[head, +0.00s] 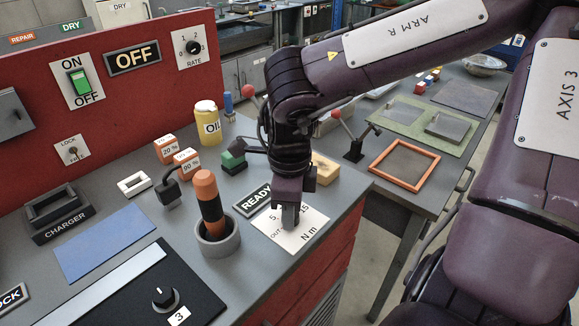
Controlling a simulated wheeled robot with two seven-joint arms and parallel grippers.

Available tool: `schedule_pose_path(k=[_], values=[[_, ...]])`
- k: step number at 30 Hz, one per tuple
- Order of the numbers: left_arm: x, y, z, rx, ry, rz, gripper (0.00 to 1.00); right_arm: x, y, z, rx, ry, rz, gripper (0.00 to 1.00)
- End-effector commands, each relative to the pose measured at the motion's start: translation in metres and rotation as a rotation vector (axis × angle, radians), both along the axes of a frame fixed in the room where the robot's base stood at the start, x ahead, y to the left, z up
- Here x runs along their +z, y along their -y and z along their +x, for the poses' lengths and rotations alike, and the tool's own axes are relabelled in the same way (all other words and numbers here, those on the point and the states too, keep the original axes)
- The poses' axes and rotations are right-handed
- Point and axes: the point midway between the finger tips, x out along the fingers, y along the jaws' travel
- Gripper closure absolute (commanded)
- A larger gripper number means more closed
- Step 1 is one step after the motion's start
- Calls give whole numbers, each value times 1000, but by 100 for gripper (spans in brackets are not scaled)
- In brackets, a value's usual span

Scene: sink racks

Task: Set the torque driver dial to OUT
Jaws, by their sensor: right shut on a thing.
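The torque dial's white plate (306,236) lies on the grey bench near its right edge, marked 5, 15, OUT and N m. My right gripper (290,214) points down over the plate and is shut on the dial's knob. The gripper hides the knob and its pointer, so I cannot tell which mark it points to. The orange and black torque driver (208,198) stands upright in a grey round holder (218,244) left of the plate. My left gripper is not in view.
A READY sign (254,199) lies beside the plate. Orange blocks (166,149), a green block (233,162) and a yellow OIL can (207,125) stand behind. A black panel with a knob (165,298) is at the front left. A second bench with an orange frame (405,166) is at right.

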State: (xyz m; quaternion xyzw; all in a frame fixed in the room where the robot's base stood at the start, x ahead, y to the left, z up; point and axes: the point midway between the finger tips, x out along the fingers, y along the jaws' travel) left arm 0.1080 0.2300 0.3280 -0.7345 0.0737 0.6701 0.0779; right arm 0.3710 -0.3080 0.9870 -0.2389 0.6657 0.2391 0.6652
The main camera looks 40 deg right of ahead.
Motion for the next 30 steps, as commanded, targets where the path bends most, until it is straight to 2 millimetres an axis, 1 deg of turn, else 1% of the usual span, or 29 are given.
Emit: schedule_pose_path(k=[1, 6, 13, 16, 20, 24, 27, 30], values=[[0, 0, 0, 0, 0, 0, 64, 1, 0, 1, 1, 5, -2, 67], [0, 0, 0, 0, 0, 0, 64, 1, 0, 1, 0, 3, -1, 46], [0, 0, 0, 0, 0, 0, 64, 1, 0, 0, 0, 1, 0, 46], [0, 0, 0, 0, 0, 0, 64, 5, 0, 1, 0, 3, -1, 46], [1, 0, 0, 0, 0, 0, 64, 23, 0, 2, 0, 7, -2, 46], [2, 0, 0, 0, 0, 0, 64, 48, 1, 2, -1, 7, -3, 46], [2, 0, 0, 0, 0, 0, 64, 63, 1, 1, 0, 6, -3, 46], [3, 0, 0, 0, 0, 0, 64, 73, 1, 1, -1, 5, -3, 46]])
